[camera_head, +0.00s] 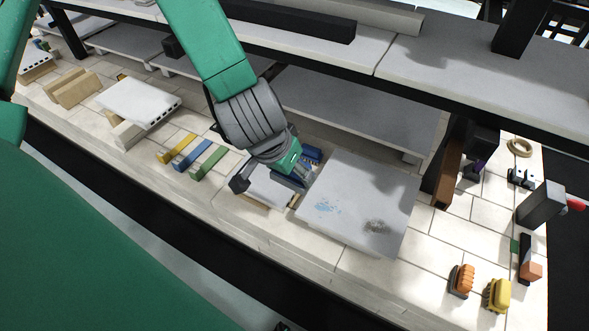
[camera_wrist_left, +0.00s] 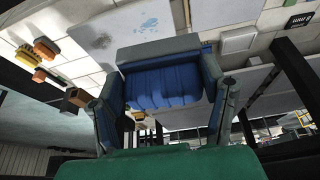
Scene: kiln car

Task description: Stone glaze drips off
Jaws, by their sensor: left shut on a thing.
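A pale grey kiln shelf slab (camera_head: 356,190) lies on the white brick deck. Its top has a blue glaze patch (camera_head: 327,207) and a dark grey rough patch (camera_head: 376,226) near the front right. My left gripper (camera_head: 297,171) is just left of this slab, above a smaller pale slab (camera_head: 262,187). It is shut on a blue-handled block (camera_head: 312,155). In the left wrist view the blue handle (camera_wrist_left: 163,87) sits between the fingers, with a grey-green bar along its far side. I cannot tell whether the block touches anything. My right gripper is not in view.
Yellow, blue and green bars (camera_head: 210,162) lie to the left, beyond them a slotted white slab (camera_head: 140,100). Orange (camera_head: 461,280) and yellow (camera_head: 497,295) brushes and a dark grey block (camera_head: 540,205) stand at right. A raised shelf with dark posts (camera_head: 450,160) runs behind.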

